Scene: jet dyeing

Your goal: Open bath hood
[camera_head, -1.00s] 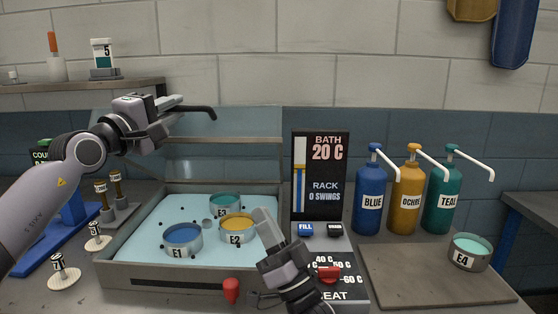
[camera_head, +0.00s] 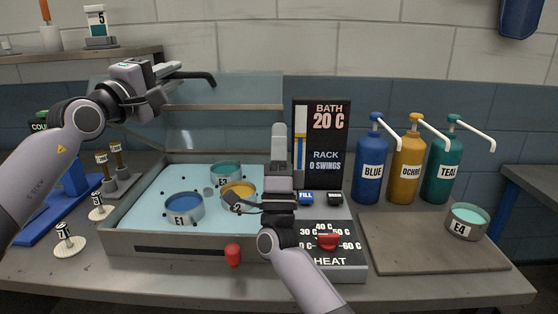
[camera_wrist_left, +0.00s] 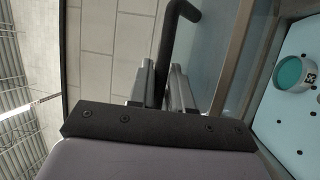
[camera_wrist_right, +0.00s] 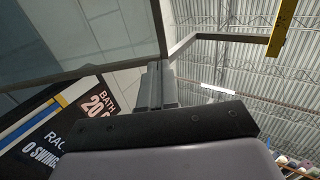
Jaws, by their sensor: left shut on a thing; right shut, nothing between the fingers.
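The bath hood (camera_head: 240,90) is a clear panel with a grey crossbar, standing raised behind the bath (camera_head: 130,245). Its dark bent handle (camera_head: 205,76) is at the upper left and also shows in the left wrist view (camera_wrist_left: 183,12). My left gripper (camera_head: 178,72) is shut on this handle, with the bar between its fingers (camera_wrist_left: 160,85). My right gripper (camera_head: 278,140) is shut and empty, pointing up over the bath's right side, left of the display. In the right wrist view its closed fingers (camera_wrist_right: 155,85) are near the hood's frame; contact cannot be told.
Cups E1 (camera_head: 182,218), E2 (camera_head: 240,205) and E3 (camera_head: 226,182) sit in the bath. The display (camera_head: 321,150) stands to the right, above the heat panel (camera_head: 345,262). Blue, ochre (camera_head: 406,170) and teal bottles stand further right, with cup E4 (camera_head: 467,228) on a board.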

